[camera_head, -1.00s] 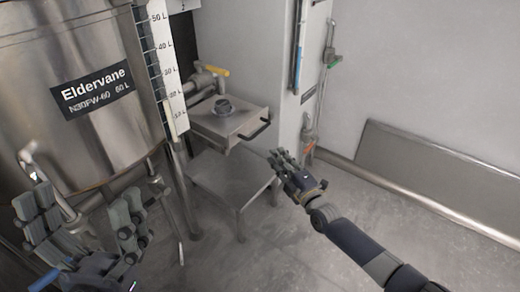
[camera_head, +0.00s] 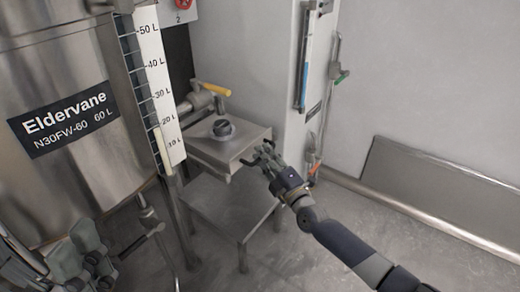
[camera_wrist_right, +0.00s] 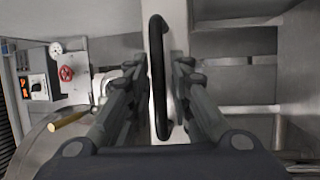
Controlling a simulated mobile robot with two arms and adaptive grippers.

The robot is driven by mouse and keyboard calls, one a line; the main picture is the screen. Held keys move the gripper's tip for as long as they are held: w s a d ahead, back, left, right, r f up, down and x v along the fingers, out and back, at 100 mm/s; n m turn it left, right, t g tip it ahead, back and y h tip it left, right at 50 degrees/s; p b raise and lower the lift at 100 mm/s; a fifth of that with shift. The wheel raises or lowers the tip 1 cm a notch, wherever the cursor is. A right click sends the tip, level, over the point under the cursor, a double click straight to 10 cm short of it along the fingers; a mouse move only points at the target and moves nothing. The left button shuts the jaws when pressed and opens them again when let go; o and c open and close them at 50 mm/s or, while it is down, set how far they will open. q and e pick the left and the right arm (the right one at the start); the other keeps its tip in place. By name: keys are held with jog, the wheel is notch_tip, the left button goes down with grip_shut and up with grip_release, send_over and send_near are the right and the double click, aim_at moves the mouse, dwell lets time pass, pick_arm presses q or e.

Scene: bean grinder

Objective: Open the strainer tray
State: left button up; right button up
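The strainer tray (camera_head: 215,148) is a shallow metal box with a dark round fitting on its top, on the right of the tank. Its black bar handle (camera_wrist_right: 158,50) stands upright in the right wrist view, between the two fingers of my right gripper (camera_wrist_right: 160,98). Gaps show on both sides of the handle, so the fingers look open around it. In the head view my right gripper (camera_head: 264,156) is at the tray's front right and hides much of the handle. My left gripper (camera_head: 58,264) is at the lower left, fingers apart and empty, partly cut off.
The Eldervane tank (camera_head: 62,115) with a litre scale (camera_head: 158,85) fills the left. A yellow-handled valve (camera_head: 214,89) is behind the tray. A metal shelf (camera_head: 230,205) stands below the tray. Floor is free to the right.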

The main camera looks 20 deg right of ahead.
jog(key=shift+w+a, duration=0.1)
jog(key=shift+w, duration=0.05)
jog(key=shift+r, duration=0.1)
grip_shut()
